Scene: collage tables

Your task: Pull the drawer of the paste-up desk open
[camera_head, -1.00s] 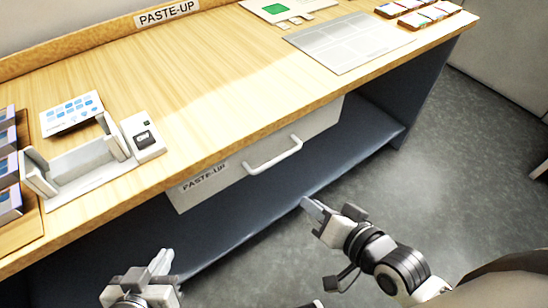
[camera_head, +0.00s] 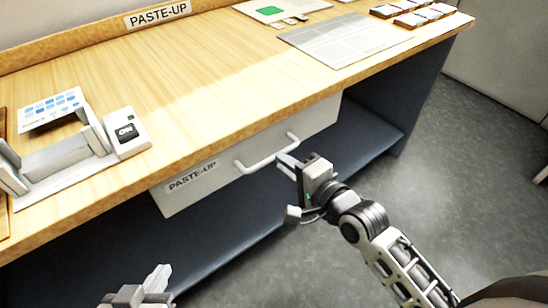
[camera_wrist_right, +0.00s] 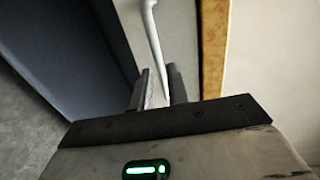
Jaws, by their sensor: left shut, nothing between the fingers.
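The paste-up desk (camera_head: 210,75) has a pale drawer (camera_head: 220,190) under its top, with a "PASTE-UP" label at the left. The drawer looks shut. Its white bar handle (camera_head: 262,163) stands out from the front. My right gripper (camera_head: 285,162) is at the right part of the handle, with its fingers parted. In the right wrist view the handle (camera_wrist_right: 152,35) runs down to the gap between the two fingertips (camera_wrist_right: 160,82); whether they touch it I cannot tell. My left gripper (camera_head: 158,278) is shut and empty, low in front of the desk, apart from the drawer.
A white fixture (camera_head: 60,155) and a small device marked "ON" (camera_head: 125,132) stand at the left of the desktop. A grey sheet (camera_head: 345,40) and trays of small blocks (camera_head: 420,14) lie at the right. A dark lower shelf (camera_head: 350,140) lies below the drawer. The floor in front is clear.

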